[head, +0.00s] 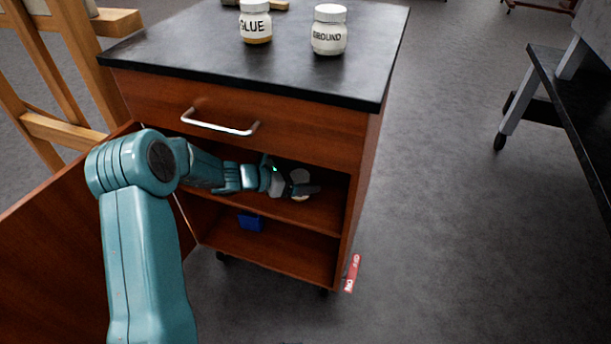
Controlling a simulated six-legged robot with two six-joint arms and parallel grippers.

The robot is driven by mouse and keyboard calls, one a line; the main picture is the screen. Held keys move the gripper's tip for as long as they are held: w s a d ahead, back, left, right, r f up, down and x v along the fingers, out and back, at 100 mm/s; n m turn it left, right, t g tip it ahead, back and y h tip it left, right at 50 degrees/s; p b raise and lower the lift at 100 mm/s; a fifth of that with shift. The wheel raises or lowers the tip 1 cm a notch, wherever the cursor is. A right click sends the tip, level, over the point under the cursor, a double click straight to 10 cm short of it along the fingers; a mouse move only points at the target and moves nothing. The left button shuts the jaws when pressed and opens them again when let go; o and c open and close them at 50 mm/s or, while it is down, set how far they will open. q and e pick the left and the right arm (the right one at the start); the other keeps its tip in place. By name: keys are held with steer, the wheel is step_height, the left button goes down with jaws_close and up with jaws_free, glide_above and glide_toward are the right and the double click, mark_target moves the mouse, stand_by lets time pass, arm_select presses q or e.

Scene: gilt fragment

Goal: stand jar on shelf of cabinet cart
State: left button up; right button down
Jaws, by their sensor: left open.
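The cabinet cart (185,76) has a black top, a wooden body, a drawer with a metal handle and an open lower compartment. My left arm reaches in, and my left gripper (296,188) is open at the upper shelf (323,212). A small white jar (299,176) with a pale yellowish base appears to stand on that shelf between the fingers. The dark finger hides its middle, so I cannot tell whether the finger touches it. A GLUE jar (255,24) and a GROUND jar (329,32) stand upright on the cart top. My right gripper is not in view.
The cabinet door (70,240) stands open at left. A blue object (250,222) is on the lower level. A wooden easel (60,130) is at left. A red-and-white tag (351,273) is by the cart's lower right corner. A dark bench (575,110) stands right; floor between is clear.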

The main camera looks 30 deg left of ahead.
mark_target(296, 176)
arm_select(q)
steer(key=p+v, duration=0.1)
steer(key=v, duration=0.5)
steer(key=shift+r+p, duration=0.1)
steer(key=shift+p, duration=0.3)
steer(key=shift+s+a, duration=0.15)
steer(key=shift+s, duration=0.1)
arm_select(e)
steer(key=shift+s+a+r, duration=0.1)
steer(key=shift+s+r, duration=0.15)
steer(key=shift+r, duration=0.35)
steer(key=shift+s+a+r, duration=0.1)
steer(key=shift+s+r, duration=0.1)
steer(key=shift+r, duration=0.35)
arm_select(q)
steer(key=shift+s, duration=0.1)
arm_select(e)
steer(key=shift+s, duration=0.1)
